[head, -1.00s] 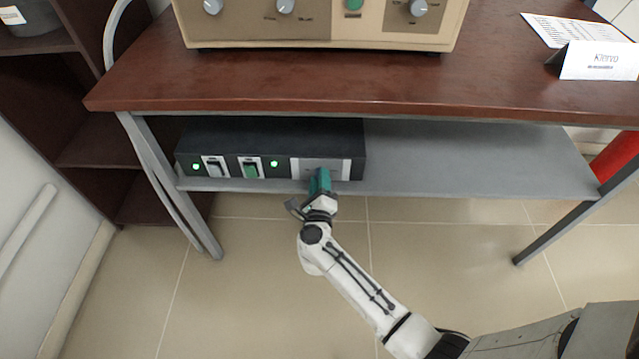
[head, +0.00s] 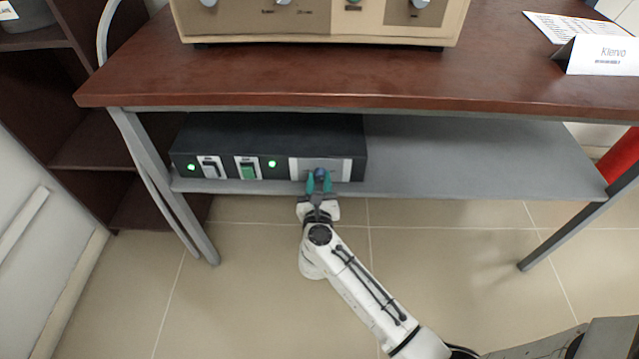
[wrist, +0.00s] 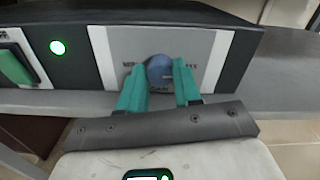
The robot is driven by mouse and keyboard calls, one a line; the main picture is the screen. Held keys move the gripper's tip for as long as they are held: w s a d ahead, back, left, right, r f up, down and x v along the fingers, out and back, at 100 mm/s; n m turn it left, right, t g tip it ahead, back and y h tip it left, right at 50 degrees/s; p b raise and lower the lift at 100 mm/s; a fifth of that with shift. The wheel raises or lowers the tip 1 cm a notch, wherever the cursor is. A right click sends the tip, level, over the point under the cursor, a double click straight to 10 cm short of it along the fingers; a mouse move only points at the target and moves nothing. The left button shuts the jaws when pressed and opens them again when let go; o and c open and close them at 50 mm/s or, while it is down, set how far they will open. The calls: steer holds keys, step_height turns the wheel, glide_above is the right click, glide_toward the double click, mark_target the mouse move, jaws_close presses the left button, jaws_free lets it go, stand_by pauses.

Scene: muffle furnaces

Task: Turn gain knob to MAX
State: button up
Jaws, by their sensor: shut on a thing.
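The gain knob (wrist: 160,69) is a round blue-grey knob on the silver panel (wrist: 112,50) at the right end of a black box (head: 270,133). In the head view the knob (head: 320,173) shows small between the fingertips. My gripper (wrist: 163,80) has teal fingers, one on each side of the knob, and is shut on it. In the head view my gripper (head: 319,180) reaches the panel from below. Lettering shows left and right of the knob, partly hidden by the fingers. The knob's pointer direction cannot be made out.
The box stands on a grey shelf (head: 470,165) under a brown table top (head: 330,75). The shelf is clear to the right. Table legs stand at both sides.

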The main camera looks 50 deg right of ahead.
steer(key=shift+f, duration=0.15)
stand_by(0.4)
steer(key=o, duration=1)
steer(key=shift+o, duration=0.2)
steer(key=p+v, duration=0.1)
steer(key=v, duration=0.9)
steer(key=shift+s+a, duration=0.3)
